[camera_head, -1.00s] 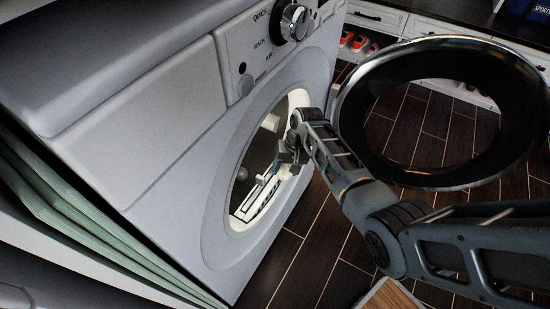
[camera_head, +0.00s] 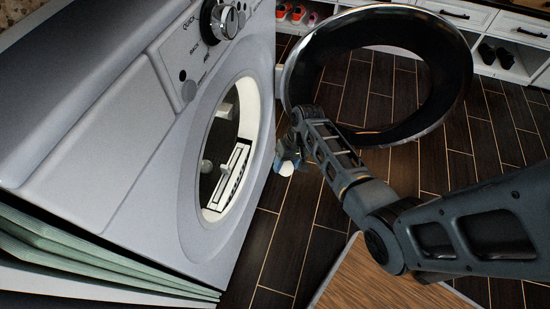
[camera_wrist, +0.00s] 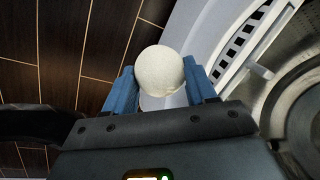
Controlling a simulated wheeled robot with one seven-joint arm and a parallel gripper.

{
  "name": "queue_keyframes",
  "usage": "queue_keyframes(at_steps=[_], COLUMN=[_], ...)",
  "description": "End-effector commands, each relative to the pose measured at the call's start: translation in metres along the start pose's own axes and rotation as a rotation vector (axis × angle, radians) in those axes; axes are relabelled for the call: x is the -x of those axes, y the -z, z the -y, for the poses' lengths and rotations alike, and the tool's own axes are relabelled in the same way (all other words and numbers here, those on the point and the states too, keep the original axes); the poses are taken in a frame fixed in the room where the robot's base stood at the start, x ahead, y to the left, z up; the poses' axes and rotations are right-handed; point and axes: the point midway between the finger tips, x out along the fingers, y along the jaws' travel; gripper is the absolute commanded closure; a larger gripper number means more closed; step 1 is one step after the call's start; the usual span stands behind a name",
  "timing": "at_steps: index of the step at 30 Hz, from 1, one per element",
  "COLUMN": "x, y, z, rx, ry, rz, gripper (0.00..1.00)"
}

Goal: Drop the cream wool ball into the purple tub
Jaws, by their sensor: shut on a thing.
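The cream wool ball (camera_wrist: 160,70) is held between the blue fingers of my gripper (camera_wrist: 162,90) in the wrist view. In the head view the ball (camera_head: 286,168) shows as a small pale shape below my gripper (camera_head: 287,155), just outside the washer's round opening and above the dark floor. My gripper is shut on the ball. The purple tub is not in either view.
The white washer (camera_head: 120,150) stands at left with its opening uncovered. Its round dark-rimmed door (camera_head: 455,65) hangs open behind my arm. A wooden surface (camera_head: 370,280) lies at the bottom. Shoes (camera_head: 497,55) stand in low white cabinets at the back. Dark tiled floor is clear between.

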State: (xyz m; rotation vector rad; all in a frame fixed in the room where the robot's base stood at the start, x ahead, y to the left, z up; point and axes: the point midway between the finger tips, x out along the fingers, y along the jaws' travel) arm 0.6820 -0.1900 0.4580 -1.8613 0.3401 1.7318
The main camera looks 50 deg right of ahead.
Motion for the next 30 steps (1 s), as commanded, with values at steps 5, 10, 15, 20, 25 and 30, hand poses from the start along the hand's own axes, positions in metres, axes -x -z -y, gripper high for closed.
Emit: queue_keyframes(at_steps=[5, 10, 15, 20, 25, 30], x=[0.005, 0.009, 0.013, 0.020, 0.023, 0.028], y=[-0.015, -0.029, -0.042, -0.054, -0.068, -0.082], z=[-0.019, -0.038, -0.056, -0.072, -0.090, -0.108], rx=[-0.002, -0.003, -0.002, -0.003, -0.003, -0.002], ry=[0.000, 0.000, 0.000, 0.000, 0.000, 0.000], rz=[0.000, 0.000, 0.001, 0.001, 0.001, 0.001], gripper=[0.73, 0.73, 0.73, 0.73, 0.73, 0.73])
